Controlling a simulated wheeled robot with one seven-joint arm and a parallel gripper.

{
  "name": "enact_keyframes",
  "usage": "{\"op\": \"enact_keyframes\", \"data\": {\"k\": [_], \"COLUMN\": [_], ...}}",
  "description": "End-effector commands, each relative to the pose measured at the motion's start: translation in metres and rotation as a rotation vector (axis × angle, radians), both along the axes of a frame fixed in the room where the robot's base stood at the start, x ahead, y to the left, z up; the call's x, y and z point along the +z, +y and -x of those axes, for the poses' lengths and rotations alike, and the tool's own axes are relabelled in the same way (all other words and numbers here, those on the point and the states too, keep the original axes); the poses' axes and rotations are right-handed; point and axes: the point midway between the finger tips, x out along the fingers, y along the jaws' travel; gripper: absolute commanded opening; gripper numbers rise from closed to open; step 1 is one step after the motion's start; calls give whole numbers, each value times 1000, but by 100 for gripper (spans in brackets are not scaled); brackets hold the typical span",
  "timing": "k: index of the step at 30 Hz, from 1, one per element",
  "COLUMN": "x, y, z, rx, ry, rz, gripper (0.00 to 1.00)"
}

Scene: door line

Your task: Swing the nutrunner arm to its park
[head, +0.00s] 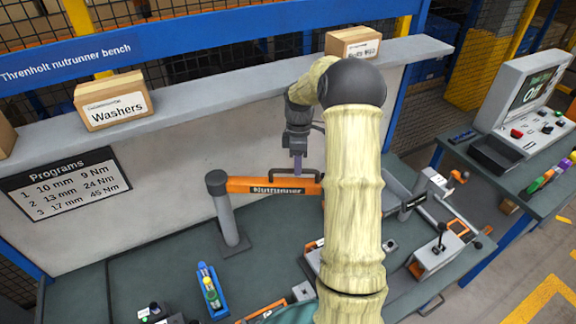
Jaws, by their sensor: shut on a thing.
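The nutrunner arm (245,185) is an orange beam lettered "Nutrunner", joined at its left end to a grey post (228,210) on the bench. It points right, and its far part passes behind my own pale arm. A dark handle (280,173) stands on top of the beam. My gripper (298,166) points down at this handle and is shut on it; the exact contact is small and partly hidden. Grey fittings (428,190) stand on the bench right of my arm. I cannot tell whether one of them is the park.
A shelf above the back panel (180,180) holds a Washers box (113,100) and another box (353,42). A blue tray (212,290) and a lever box (438,258) sit on the bench. A screen console (525,100) stands at right. My arm hides the bench middle.

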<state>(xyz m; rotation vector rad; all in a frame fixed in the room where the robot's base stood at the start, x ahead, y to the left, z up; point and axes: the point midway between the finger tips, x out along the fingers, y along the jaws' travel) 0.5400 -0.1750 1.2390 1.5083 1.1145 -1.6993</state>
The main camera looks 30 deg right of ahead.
Motion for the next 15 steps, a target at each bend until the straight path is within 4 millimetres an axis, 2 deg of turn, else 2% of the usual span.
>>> {"op": "enact_keyframes", "data": {"k": [15], "x": [1], "y": [-5], "z": [-4], "rx": [24], "ry": [-4], "rz": [-2], "gripper": [0]}}
